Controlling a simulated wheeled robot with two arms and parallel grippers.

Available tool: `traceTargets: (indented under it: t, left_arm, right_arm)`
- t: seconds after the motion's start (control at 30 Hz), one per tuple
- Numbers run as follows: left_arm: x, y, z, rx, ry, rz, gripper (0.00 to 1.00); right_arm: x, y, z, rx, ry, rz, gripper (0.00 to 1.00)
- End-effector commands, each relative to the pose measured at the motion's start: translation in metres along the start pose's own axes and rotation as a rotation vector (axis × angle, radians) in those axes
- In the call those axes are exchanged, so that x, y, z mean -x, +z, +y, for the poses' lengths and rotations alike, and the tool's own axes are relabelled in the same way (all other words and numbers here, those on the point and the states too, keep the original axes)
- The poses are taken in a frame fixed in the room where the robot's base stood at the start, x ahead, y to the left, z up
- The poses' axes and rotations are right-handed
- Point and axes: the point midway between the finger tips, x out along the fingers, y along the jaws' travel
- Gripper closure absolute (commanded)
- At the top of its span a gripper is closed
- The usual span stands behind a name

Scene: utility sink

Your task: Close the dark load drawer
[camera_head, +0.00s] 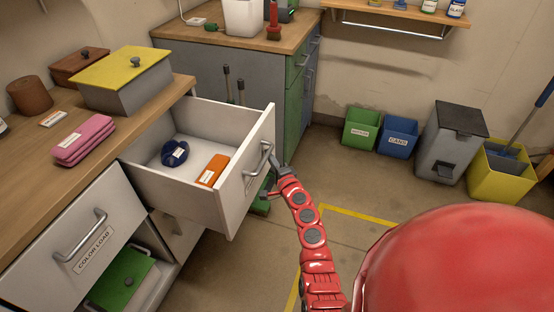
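A white drawer (240,196) stands pulled out from the wooden-topped counter. Its front has a bar handle (259,159) and a small label too small to read. Inside lie a dark blue rolled item (174,153) and an orange item (212,170). A drawer labelled COLOR LOAD (90,250) is at the lower left, with its own bar handle. My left gripper (274,167) is at the open drawer's handle, at its right side. Its fingers are small and partly hidden, so I cannot tell whether they close on the bar. My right gripper is not in view.
On the counter are a pink folded stack (82,139), a yellow-lidded box (123,77) and a brown cylinder (30,95). A grey and green cabinet (290,85) stands behind the drawer. Several bins, including a blue one (398,136), line the wall. Floor right of the drawer is clear.

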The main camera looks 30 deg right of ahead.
Motion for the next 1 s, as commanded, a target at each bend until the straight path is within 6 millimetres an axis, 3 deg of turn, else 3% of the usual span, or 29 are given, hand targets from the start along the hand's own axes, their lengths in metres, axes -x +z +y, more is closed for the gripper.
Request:
traceTargets:
  t: [0.53, 0.73, 1.0]
  left_arm:
    - [0.003, 0.001, 0.000, 0.000, 0.000, 0.000, 1.00]
    - [0.012, 0.002, 0.001, 0.000, 0.000, 0.000, 1.00]
    - [0.033, 0.005, 0.002, 0.000, 0.000, 0.000, 1.00]
  right_arm:
    - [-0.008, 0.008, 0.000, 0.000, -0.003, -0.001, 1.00]
    - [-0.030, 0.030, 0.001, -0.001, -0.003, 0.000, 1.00]
    - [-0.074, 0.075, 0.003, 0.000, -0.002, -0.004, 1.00]
